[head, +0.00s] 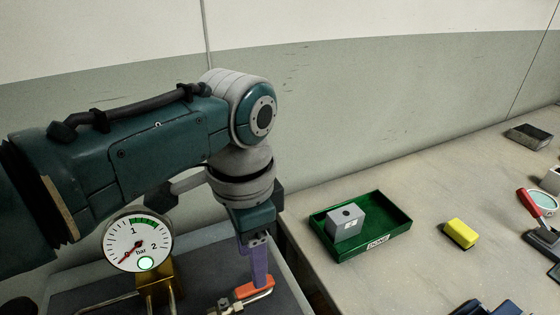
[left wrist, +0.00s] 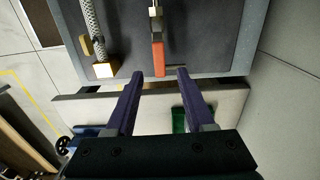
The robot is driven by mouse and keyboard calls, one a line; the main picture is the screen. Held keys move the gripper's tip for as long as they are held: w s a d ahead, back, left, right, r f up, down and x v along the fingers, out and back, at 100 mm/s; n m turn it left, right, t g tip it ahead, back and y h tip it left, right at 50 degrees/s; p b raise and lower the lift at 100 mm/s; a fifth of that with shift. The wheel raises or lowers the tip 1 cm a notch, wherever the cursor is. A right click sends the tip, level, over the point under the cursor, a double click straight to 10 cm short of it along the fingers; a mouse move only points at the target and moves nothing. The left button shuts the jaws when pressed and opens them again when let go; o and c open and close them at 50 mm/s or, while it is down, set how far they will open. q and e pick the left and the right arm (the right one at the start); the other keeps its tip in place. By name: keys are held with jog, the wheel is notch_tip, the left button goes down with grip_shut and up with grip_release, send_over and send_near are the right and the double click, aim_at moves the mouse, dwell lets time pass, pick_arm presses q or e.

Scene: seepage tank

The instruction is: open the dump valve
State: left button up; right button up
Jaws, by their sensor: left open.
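The dump valve's orange lever handle (head: 254,288) is at the bottom centre of the head view, on a metal valve body (head: 222,308) over the dark tank top. In the left wrist view the orange handle (left wrist: 158,58) points toward me, roughly in line with the gap between my fingers. My left gripper (head: 260,282) has purple fingers close to the handle in the head view. In the left wrist view my left gripper (left wrist: 160,72) is open, its tips near the handle's end; I cannot tell whether they touch it. My right gripper is not in view.
A pressure gauge (head: 138,241) has its red needle near 0 and a green light below. A green tray (head: 372,246) holds a grey block (head: 345,222). A yellow block (head: 461,233) lies right of it. A braided hose (left wrist: 90,25) runs left of the valve.

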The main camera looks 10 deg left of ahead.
pick_arm(q)
notch_tip(320, 180, up, 5)
jog(key=shift+f+p, duration=0.15)
jog(key=shift+p, duration=0.15)
jog(key=s+a+f+n+t+h, duration=0.15)
jog(key=s+f+n, duration=0.25)
jog(key=s, duration=0.6)
jog(key=s+a+r+n+t+y, duration=0.1)
jog(key=s+a+r+n+t, duration=0.1)
jog(key=s+a+r+n, duration=0.55)
notch_tip(320, 180, up, 32)
jog(key=s+m+p, duration=0.2)
jog(key=p, duration=3.2)
jog(key=shift+a+r, duration=0.2)
jog(key=shift+a, duration=0.25)
jog(key=shift+s+m, duration=0.1)
jog(key=shift+m, duration=0.15)
